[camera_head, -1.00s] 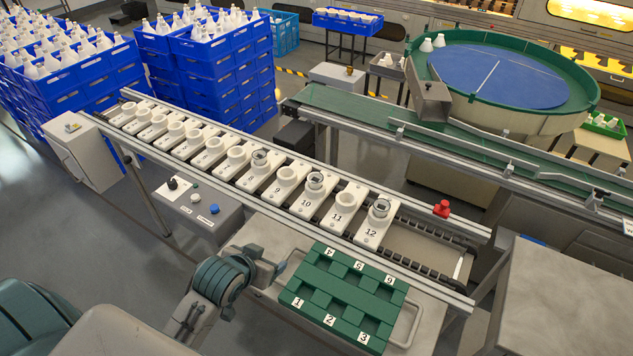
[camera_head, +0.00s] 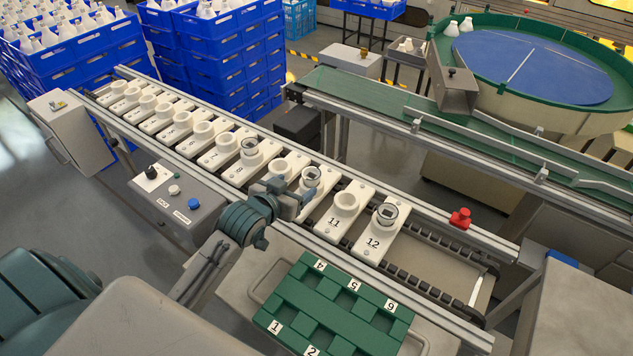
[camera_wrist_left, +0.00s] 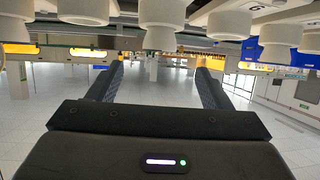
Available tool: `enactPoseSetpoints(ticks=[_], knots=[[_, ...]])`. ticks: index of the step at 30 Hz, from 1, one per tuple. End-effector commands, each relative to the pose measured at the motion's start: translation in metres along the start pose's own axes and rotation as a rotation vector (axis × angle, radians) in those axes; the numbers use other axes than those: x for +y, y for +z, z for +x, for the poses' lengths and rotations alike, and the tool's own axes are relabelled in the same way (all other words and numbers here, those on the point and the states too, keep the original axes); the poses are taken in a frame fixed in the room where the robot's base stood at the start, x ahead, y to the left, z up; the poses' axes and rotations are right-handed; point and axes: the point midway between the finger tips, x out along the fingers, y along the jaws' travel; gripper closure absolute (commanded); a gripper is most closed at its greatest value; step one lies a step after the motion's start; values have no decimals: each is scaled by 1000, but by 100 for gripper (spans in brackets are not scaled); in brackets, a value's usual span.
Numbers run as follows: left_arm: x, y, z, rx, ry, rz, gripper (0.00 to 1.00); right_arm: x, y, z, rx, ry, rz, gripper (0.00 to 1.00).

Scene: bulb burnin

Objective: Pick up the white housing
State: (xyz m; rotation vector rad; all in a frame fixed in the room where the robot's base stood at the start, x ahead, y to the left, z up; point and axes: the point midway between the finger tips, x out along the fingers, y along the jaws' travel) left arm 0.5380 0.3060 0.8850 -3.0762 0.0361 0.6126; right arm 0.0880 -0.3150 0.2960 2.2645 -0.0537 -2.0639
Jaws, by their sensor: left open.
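White numbered carriers (camera_head: 345,220) stand in a row on the conveyor, each with a round white socket. Three carry a white round piece with a dark-windowed top: on carrier 8 (camera_head: 250,148), on carrier 12 (camera_head: 387,214), and on the one between 9 and 11 (camera_head: 311,178). I cannot tell which is the housing meant. My left gripper (camera_head: 292,196) is over the row, beside that middle piece, and hides its carrier's number. The left wrist view shows its two dark fingers (camera_wrist_left: 157,82) apart, with nothing between them; white round parts (camera_wrist_left: 162,12) show along the top. My right gripper is out of view.
A green tray (camera_head: 335,305) with numbered slots lies in front of the conveyor. A metal rail (camera_head: 330,250) runs along the conveyor's near side. A red button (camera_head: 460,217) stands at right. A control box (camera_head: 178,195) is at left, and blue crates (camera_head: 225,70) are stacked behind.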

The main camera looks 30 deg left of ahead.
Motion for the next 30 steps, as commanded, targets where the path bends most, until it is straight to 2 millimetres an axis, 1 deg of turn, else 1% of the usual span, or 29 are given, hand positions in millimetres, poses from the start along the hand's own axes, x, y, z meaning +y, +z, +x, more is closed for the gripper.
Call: enactPoseSetpoints(ticks=[1,3,5,7,10,13,19,24,27,30], knots=[[0,8,3,1,0,0,27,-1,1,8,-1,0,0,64],[0,10,7,1,0,-1,27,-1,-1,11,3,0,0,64],[0,10,13,1,-1,-3,27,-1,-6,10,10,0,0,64],[0,9,24,0,-1,-4,27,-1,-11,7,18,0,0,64],[0,8,40,0,0,-4,27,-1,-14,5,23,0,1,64],[0,8,53,-1,0,-3,27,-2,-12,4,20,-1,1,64],[0,6,67,0,0,-3,27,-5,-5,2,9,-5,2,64],[1,1,91,0,0,-3,27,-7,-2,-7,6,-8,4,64],[1,3,104,-1,0,-2,27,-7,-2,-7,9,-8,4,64],[1,4,111,0,0,-1,27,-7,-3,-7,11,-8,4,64]])
